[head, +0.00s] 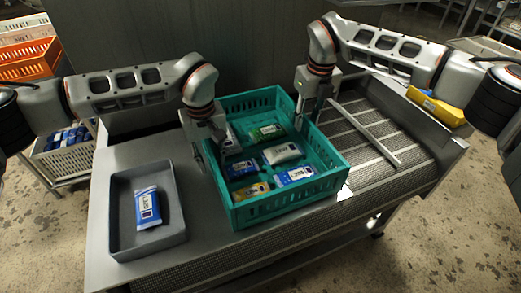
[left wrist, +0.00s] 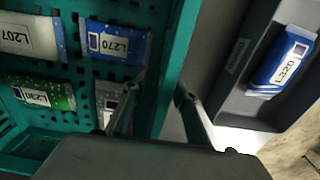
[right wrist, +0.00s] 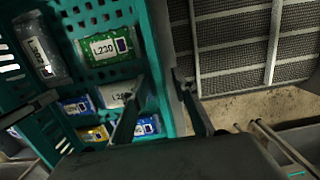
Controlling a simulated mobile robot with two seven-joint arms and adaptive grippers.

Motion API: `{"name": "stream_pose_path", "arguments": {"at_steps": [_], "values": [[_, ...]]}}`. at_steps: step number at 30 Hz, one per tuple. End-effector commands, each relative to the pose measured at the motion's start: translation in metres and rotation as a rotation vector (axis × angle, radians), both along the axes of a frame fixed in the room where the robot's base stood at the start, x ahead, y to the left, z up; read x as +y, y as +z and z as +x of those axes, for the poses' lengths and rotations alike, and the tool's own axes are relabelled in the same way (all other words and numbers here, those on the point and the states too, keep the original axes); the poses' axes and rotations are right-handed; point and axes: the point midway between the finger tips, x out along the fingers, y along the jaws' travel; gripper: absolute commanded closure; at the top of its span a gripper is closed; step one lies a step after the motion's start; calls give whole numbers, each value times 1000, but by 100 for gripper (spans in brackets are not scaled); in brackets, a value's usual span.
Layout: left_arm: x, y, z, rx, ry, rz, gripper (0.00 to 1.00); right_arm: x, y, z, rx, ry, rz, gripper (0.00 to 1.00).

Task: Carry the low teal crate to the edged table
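The low teal crate (head: 290,197) is over the grey table in the middle of the head view, holding several labelled pouches. My left gripper (head: 207,152) is at its left wall; in the left wrist view its fingers (left wrist: 157,85) lie on either side of the teal wall (left wrist: 172,50) and look closed on it. My right gripper (head: 308,108) is at the far right wall; in the right wrist view its fingers (right wrist: 157,74) straddle that wall (right wrist: 157,45) and look closed on it. I cannot tell whether the crate's underside touches the table. I cannot identify the edged table for certain.
A grey tray (head: 119,212) with a blue-white pouch (head: 147,208) stands left of the crate. A mesh surface with bars (head: 385,150) lies to the right, with a yellow item (head: 436,107) at its far edge. Orange (head: 28,62) and white (head: 62,160) crates stand far left.

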Motion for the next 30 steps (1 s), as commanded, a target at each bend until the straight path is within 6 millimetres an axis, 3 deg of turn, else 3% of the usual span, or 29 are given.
{"name": "stream_pose_path", "arguments": {"at_steps": [6, 9, 10, 23, 30], "values": [[0, 0, 0, 0, 0, 0, 72, 0, 0, 0, 0, 0, 0, 72], [0, 0, 0, 0, 0, 0, 98, 0, 0, 0, 0, 0, 0, 98], [0, 0, 0, 0, 0, 0, 100, 0, 0, 0, 0, 0, 0, 100], [0, 3, 1, -4, 0, -2, 100, 0, 4, 1, -4, 0, 2, 100], [0, 18, 2, -15, 0, -1, 100, 0, 20, 1, -15, 1, 2, 100]]}}
